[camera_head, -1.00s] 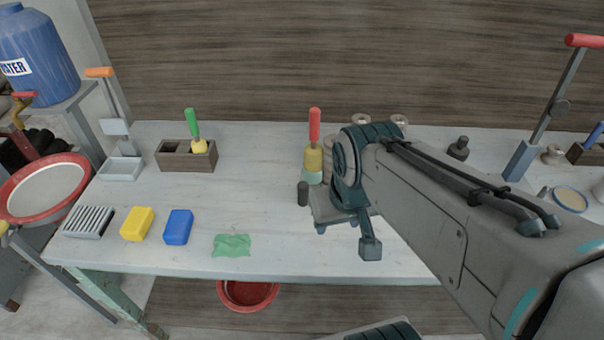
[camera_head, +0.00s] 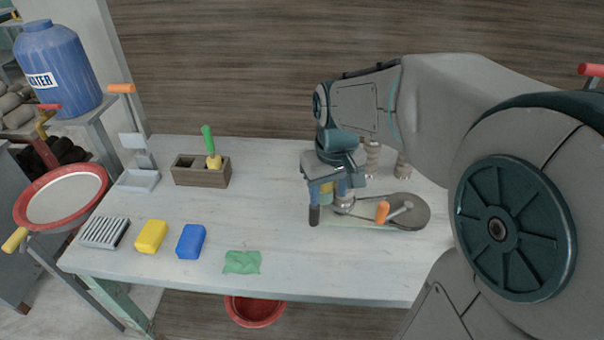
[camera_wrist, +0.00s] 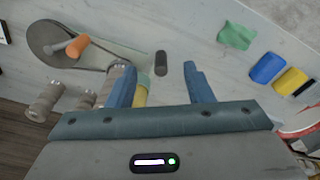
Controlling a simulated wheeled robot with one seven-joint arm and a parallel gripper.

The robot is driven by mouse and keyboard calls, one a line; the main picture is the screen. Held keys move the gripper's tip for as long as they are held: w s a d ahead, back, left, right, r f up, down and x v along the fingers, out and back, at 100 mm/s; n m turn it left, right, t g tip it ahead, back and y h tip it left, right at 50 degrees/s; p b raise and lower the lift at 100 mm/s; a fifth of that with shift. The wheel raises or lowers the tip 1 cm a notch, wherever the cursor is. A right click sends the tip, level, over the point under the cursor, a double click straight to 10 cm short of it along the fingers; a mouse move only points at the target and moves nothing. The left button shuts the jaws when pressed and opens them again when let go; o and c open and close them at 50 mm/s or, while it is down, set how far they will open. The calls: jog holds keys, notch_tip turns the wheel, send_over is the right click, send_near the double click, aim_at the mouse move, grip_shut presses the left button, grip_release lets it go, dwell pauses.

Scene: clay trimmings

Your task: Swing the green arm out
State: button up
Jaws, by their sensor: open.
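The pale green arm (camera_head: 362,222) lies flat on the bench. It runs from a grey round disc (camera_head: 412,208) on the right to an upright dark cylindrical knob (camera_head: 314,215) at its left end. An orange grip (camera_head: 382,212) stands by the disc. My gripper (camera_head: 328,190) points down just behind the knob, its blue fingers apart. In the wrist view the green arm (camera_wrist: 125,58) reaches from the disc (camera_wrist: 52,42) towards the knob (camera_wrist: 161,64), which is ahead of the gap between my fingers (camera_wrist: 160,84). Nothing is seen held. My wrist hides part of the area behind.
A yellow piece (camera_wrist: 140,97) stands close by my left-hand finger in the wrist view, with turned posts (camera_wrist: 45,100) beyond. A green cloth (camera_head: 241,262), blue block (camera_head: 191,241) and yellow block (camera_head: 151,236) lie left.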

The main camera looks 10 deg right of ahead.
jog(key=n+g+p, duration=0.1)
send_over(314, 214)
jog(key=w, duration=0.1)
notch_tip(314, 214, down, 2)
jog(key=f+p, duration=0.1)
jog(key=f, duration=0.6)
jog(key=f+p, duration=0.1)
jog(key=f, duration=0.6)
jog(key=shift+w+d, duration=0.15)
jog(key=shift+d, duration=0.05)
grip_shut()
